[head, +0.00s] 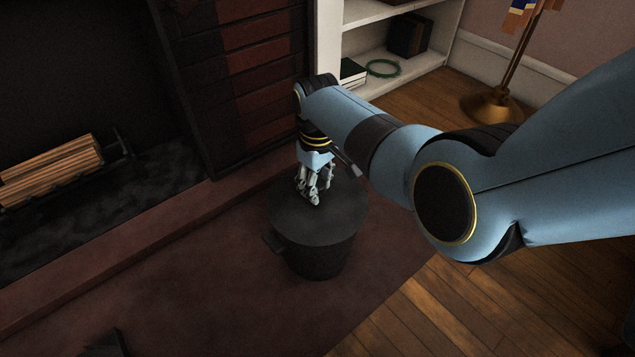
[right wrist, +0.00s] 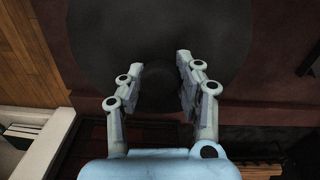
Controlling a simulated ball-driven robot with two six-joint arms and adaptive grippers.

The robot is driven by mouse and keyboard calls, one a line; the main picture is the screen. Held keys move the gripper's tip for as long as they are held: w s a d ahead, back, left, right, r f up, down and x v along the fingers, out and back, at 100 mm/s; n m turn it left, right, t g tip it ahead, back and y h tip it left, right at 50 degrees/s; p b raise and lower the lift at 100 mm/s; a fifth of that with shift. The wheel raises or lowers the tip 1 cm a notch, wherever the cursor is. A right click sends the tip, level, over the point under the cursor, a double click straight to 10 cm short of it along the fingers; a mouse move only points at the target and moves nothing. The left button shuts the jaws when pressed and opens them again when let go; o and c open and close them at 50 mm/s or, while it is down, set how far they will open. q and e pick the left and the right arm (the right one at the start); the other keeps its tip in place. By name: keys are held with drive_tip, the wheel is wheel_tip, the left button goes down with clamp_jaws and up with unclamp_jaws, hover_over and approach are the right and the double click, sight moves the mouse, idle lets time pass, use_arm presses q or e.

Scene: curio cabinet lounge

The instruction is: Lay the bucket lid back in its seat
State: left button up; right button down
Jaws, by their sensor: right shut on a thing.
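The dark bucket (head: 322,262) stands on the reddish-brown hearth floor, with a small handle or lug on its left side. The round dark lid (head: 342,212) is at the bucket's top; it looks about level, but I cannot tell whether it is fully seated or slightly raised. My right gripper (head: 315,196) points down at the lid's middle and is shut on its knob. In the right wrist view, the lid (right wrist: 110,45) spreads under the fingers of my right gripper (right wrist: 160,68), and the dim knob lies between them. My left gripper is not in view.
A fireplace with stacked logs (head: 50,172) is at the left, behind a raised hearth edge. White shelves (head: 385,60) with books and a green ring stand behind. A brass lamp base (head: 490,106) is at the right.

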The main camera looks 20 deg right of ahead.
sight(318, 183)
drive_tip(key=c, duration=0.8)
unclamp_jaws()
wheel_tip(318, 183, up, 12)
drive_tip(key=shift+r, duration=0.1)
